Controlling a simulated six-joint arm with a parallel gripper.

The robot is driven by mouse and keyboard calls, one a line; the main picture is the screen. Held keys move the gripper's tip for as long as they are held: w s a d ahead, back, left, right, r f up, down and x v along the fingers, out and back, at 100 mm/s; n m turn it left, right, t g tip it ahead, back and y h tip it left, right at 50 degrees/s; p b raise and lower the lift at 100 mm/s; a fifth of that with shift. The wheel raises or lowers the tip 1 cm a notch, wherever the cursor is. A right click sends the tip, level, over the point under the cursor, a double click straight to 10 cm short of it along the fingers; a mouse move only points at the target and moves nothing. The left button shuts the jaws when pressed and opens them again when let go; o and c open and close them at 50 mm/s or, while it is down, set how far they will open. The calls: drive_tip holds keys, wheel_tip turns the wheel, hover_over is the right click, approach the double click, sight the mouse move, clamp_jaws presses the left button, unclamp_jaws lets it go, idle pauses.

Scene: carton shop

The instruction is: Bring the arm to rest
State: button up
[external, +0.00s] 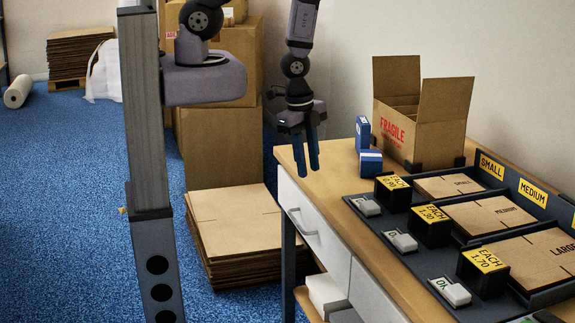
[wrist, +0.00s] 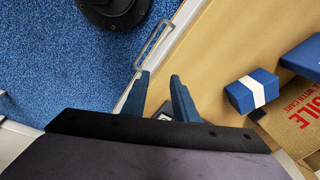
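In the wrist view my gripper (wrist: 160,88) shows two separated blue fingertips over the counter's edge and drawer handle. My arm comes down from the top of the external view. It touches nothing that I can see.
Two blue boxes (external: 370,163) stand by an open FRAGILE carton (external: 420,115) on the counter. Trays of flat cartons (external: 490,215) lie to the right. Stacked boxes (external: 220,140) and flat cardboard (external: 235,225) stand behind on the blue floor.

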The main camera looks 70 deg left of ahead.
drive_tip(key=s+a+r+n, duration=0.1)
drive_tip(key=a+r+n, duration=0.2)
drive_tip(key=r+n, duration=0.3)
drive_tip(key=s+a+r+n+g, duration=0.1)
drive_tip(key=a+r+n, duration=0.2)
drive_tip(key=r, duration=1.1)
drive_tip(key=n, duration=0.3)
drive_tip(key=shift+s+a+r+n, duration=0.25)
drive_tip(key=shift+a+r+n, duration=0.05)
drive_tip(key=shift+r+n, duration=0.1)
drive_tip(key=shift+f, duration=0.1)
